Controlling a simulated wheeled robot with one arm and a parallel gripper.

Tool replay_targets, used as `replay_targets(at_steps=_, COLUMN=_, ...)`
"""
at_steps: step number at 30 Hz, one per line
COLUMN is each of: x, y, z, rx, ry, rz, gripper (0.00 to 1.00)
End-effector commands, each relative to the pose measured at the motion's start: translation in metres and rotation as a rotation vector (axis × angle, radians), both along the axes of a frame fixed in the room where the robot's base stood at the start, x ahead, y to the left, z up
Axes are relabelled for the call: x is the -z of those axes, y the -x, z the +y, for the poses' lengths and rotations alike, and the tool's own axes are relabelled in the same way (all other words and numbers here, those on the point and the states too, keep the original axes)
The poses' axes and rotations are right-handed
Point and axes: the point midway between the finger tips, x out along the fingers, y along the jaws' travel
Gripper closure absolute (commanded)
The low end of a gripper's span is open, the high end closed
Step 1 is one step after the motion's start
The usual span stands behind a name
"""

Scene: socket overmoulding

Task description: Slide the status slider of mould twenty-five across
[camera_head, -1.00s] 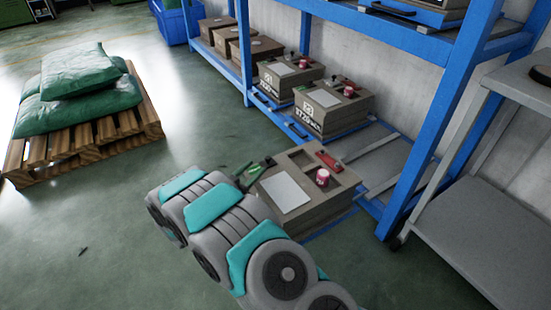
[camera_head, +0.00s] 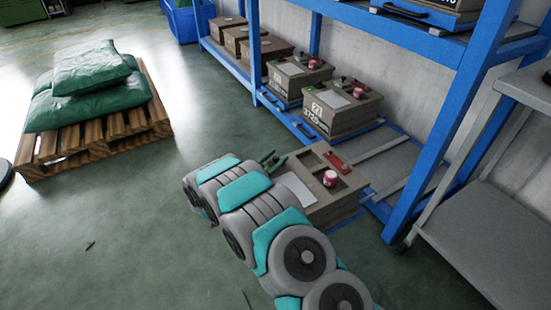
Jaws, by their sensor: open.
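A brown box-shaped mould (camera_head: 345,208) stands low, partly out in front of the blue rack. Its top carries a white plate (camera_head: 297,190), a red piece (camera_head: 337,163) at the back and a pink-red round part (camera_head: 330,178) in a recess. I cannot read a number on it or tell for sure which piece is the status slider. My grey and teal arm covers its near left side. My gripper (camera_head: 273,160) shows small behind the arm as dark green prongs, apart, at the mould's far left corner. I cannot tell whether they touch it.
Two similar moulds with white markings, the nearer one (camera_head: 340,108) and one behind (camera_head: 297,75), sit on the rack's lower shelf. The rack's blue post (camera_head: 435,150) and a grey cart (camera_head: 470,225) stand right.

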Motion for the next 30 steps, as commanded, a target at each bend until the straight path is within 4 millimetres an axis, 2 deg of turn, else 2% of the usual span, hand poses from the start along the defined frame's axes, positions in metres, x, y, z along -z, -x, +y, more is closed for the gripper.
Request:
replay_targets(at_steps=2, x=0.0000, y=0.0001, z=0.0001, rx=0.000, ry=0.000, rz=0.000, gripper=0.44)
replay_targets(at_steps=17, x=-0.0002, y=0.0003, z=-0.0001, rx=0.001, ry=0.000, rz=0.000, gripper=1.00)
replay_targets(at_steps=30, x=-0.0001, y=0.0004, z=-0.0003, rx=0.001, ry=0.000, rz=0.000, gripper=1.00)
